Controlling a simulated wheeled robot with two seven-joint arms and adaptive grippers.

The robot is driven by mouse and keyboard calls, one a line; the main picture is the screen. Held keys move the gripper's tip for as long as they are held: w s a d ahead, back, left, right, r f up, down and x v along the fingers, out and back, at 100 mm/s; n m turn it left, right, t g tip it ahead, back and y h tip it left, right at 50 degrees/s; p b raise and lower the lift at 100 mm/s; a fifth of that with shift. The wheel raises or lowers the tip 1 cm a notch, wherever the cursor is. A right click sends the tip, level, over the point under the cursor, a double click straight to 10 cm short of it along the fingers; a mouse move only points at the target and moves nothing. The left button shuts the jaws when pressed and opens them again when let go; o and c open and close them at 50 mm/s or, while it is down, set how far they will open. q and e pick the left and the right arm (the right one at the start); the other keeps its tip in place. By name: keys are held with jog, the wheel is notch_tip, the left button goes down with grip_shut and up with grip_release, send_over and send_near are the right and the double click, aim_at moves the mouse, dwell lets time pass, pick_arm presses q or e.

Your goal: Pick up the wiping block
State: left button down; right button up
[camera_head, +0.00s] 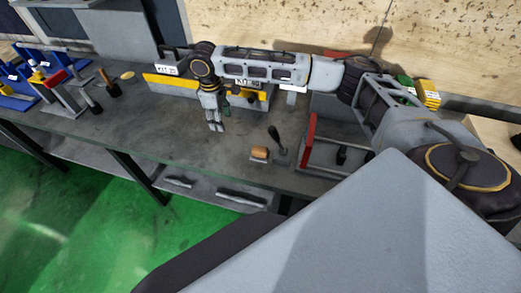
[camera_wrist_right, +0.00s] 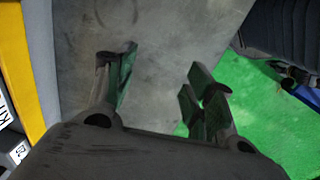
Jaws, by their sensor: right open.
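A small tan-orange block (camera_head: 260,153) lies on the grey bench, right of my right gripper and beside a dark upright handle. It may be the wiping block, but I cannot tell for sure. A flat pale-yellow piece (camera_head: 128,75) lies farther left on the bench. My right gripper (camera_head: 214,127) points down over the bench with its fingers apart and empty. In the right wrist view, only bare bench and green floor show between its fingers (camera_wrist_right: 160,68). No block shows there. My left gripper is not in view.
The bench top (camera_head: 175,125) is clear around the gripper. A red-edged grey holder (camera_head: 309,135) stands to the right. A yellow-fronted box (camera_head: 170,82) stands behind. Blue racks (camera_head: 15,95) and dark-handled tools (camera_head: 88,102) are at the left. The bench's front edge drops to green floor.

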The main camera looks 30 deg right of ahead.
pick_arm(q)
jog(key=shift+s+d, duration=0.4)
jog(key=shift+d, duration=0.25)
pick_arm(e)
jog(key=s+d+r+g+h, duration=0.1)
jog(key=s+d+g+h, duration=0.1)
jog(key=s, duration=0.5)
jog(key=shift+s+d+r+g+h, duration=0.15)
jog(key=shift+d+r+g+h, duration=0.2)
jog(key=shift+d+g, duration=0.7)
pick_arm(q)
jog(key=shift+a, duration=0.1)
pick_arm(e)
jog(key=shift+d, duration=0.15)
jog(key=shift+f, duration=0.1)
pick_arm(q)
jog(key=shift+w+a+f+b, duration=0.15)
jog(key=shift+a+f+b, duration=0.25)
jog(key=shift+b, duration=0.05)
pick_arm(e)
send_over(257, 149)
jog(key=w+a, duration=0.1)
jog(key=w, duration=0.1)
jog(key=shift+s+a+f, duration=0.1)
jog(key=shift+f, duration=1.85)
jog(key=shift+s+f, duration=0.1)
jog(key=shift+f, duration=1.8)
